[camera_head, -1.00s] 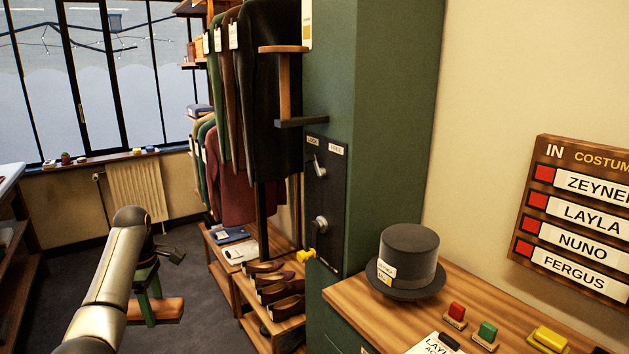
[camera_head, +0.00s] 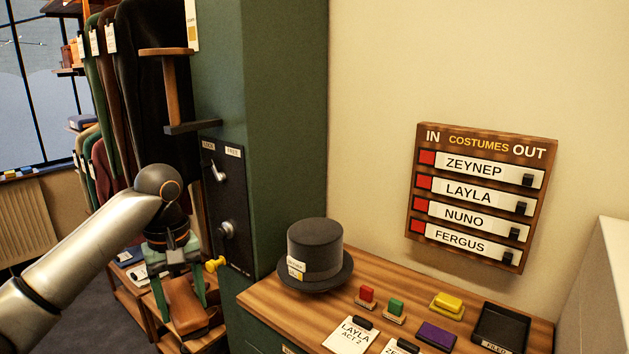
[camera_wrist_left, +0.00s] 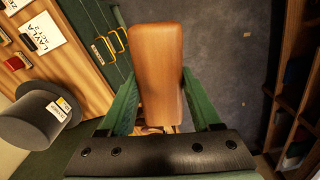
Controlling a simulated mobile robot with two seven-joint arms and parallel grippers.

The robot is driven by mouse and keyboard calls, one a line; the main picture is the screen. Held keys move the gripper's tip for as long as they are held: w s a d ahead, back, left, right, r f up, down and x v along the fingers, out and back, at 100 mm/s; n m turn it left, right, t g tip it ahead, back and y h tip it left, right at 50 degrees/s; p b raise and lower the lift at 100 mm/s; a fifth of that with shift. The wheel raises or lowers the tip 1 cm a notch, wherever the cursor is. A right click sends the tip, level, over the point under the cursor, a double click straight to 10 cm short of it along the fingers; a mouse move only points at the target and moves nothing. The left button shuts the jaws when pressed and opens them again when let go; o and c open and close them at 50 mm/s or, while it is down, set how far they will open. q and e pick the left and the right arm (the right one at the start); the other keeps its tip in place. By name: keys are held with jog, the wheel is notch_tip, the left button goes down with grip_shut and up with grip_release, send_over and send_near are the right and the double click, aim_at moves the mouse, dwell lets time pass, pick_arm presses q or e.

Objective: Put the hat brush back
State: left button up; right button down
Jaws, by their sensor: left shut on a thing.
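The hat brush (camera_head: 188,309), a long brown wooden block, is between the green fingers of my left gripper (camera_head: 185,291), which is shut on it. It hangs in front of the shoe rack, left of the green cabinet. In the left wrist view the brush (camera_wrist_left: 157,70) points away from my left gripper (camera_wrist_left: 162,105), with dark floor beyond it. Its bristles cannot be made out. A grey top hat (camera_head: 316,251) with a tag stands on the wooden counter (camera_head: 262,290). My right gripper is not in view.
The green cabinet (camera_head: 285,120) carries a wooden bracket with a dark ledge (camera_head: 173,90), a dark switch panel (camera_head: 228,205) and a yellow knob (camera_head: 214,264). Hanging coats (camera_head: 140,95) are at left. Cards, coloured blocks and a black tray (camera_head: 501,325) lie on the counter.

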pick_arm(q)
jog(key=s+d+f+m, duration=0.1)
jog(key=s+f+m, duration=0.2)
jog(key=s, duration=0.5)
jog(key=s+d+f+m, duration=0.2)
jog(key=s+f+m, duration=0.2)
jog(key=s+f, duration=0.2)
jog(key=shift+s, duration=0.9)
